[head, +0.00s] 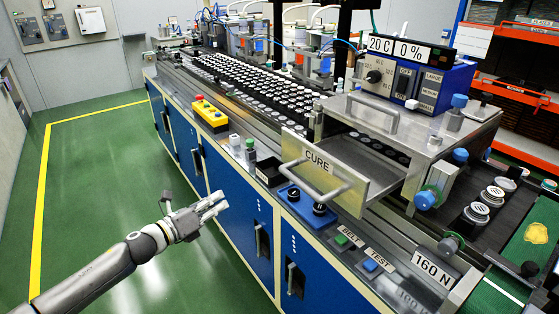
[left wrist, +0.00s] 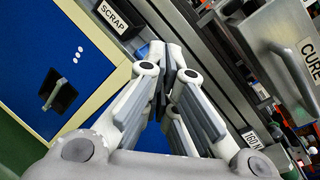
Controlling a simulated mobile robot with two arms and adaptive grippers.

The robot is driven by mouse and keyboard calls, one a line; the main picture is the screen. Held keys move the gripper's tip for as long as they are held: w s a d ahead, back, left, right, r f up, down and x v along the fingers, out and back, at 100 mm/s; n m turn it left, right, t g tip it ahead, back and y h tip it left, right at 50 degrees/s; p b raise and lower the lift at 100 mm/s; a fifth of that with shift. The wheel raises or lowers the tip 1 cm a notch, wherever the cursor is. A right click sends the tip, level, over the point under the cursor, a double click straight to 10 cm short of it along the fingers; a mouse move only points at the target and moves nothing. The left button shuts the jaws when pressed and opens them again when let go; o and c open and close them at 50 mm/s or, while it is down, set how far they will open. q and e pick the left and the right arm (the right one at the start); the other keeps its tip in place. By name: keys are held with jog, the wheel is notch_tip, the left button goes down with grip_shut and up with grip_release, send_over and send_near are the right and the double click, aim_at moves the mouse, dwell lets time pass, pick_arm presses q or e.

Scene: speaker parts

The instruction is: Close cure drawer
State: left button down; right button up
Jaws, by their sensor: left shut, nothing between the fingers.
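The cure drawer (head: 317,161) stands pulled out from the metal oven housing (head: 410,132) in the head view. Its steel front carries a CURE label and a bar handle (head: 344,190), and its inside shows behind the front. My left gripper (head: 222,203) is shut and empty, left of the drawer, in front of the blue cabinet and apart from the handle. In the left wrist view the shut fingers (left wrist: 168,60) point upward in the picture, and the drawer front (left wrist: 303,45) with its handle (left wrist: 288,72) is at the right. My right gripper is not in view.
The bench front has blue cabinet doors (head: 229,206) with handles. A yellow button box (head: 209,114), a blue knob panel (head: 308,203) and BELT and TEST buttons line the bench edge near the drawer. The green floor (head: 90,190) at left is clear.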

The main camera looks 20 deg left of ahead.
pick_arm(q)
jog(key=s+d+r+m+g+h, duration=0.1)
jog(key=s+d+r+m+h, duration=0.25)
jog(key=d+r+m, duration=0.45)
jog(key=m+p, duration=0.2)
jog(key=p, duration=0.5)
send_near(288, 158)
jog(key=shift+g+h, duration=0.3)
jog(key=shift+h, duration=0.05)
jog(key=x, duration=0.7)
jog(key=shift+w+a+r, duration=0.1)
jog(key=shift+w+a, duration=0.05)
jog(key=shift+w, duration=0.1)
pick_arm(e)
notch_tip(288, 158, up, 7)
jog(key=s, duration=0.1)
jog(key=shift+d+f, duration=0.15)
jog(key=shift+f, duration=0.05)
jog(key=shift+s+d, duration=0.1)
pick_arm(q)
jog(key=shift+w, duration=0.1)
